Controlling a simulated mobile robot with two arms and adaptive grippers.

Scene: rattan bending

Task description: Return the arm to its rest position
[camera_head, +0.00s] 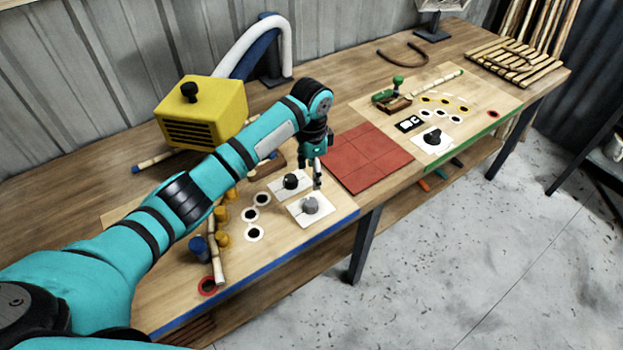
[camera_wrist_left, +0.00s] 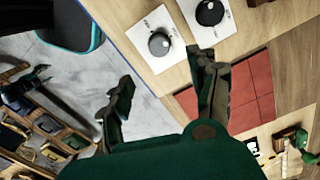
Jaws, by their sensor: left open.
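My left arm (camera_head: 185,200) is teal with black bands and reaches in from the lower left over the workbench. My left gripper (camera_head: 316,172) points down above the bench, close to a grey knob (camera_head: 310,205) on a white plate. In the left wrist view, the left gripper (camera_wrist_left: 160,90) has its two fingers wide apart with nothing between them. The grey knob (camera_wrist_left: 160,44) lies beyond the fingers there, apart from them. A black knob (camera_head: 291,181) on another white plate is beside it. My right gripper is not in view.
A yellow box (camera_head: 201,112) stands behind the arm. Blue and yellow pegs and a rattan piece (camera_head: 216,253) are at the near left. A red tiled mat (camera_head: 368,158) lies right of the gripper. A second station with a black knob (camera_head: 432,137) is farther right.

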